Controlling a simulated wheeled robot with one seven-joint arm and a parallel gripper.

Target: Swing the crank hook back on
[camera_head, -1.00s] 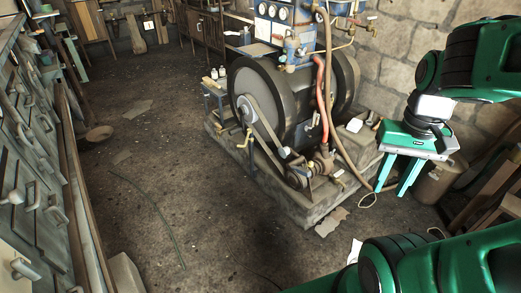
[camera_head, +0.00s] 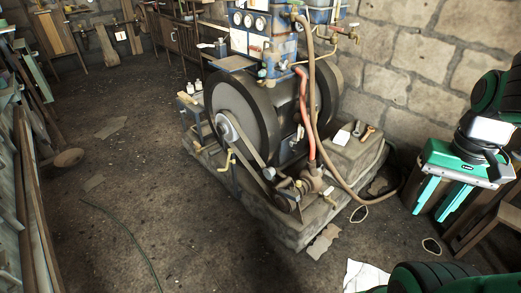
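The engine (camera_head: 245,105) stands on a stone plinth (camera_head: 290,232) in the middle of the view. A belt (camera_head: 248,150) runs from the pulley (camera_head: 227,128) on its large dark wheel down to a small pump (camera_head: 290,192) at the plinth's front. A small yellow crank-like handle (camera_head: 230,158) hangs beside the belt, but I cannot tell whether it is the crank hook. My gripper (camera_head: 442,200) is at the right, with its two green fingers pointing down and apart. It is open and empty, well away from the engine.
A hammer (camera_head: 367,133) and other small items lie on a stone block (camera_head: 340,155). White paper (camera_head: 366,276) lies on the floor in front. The floor (camera_head: 150,190) left of the engine is mostly clear.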

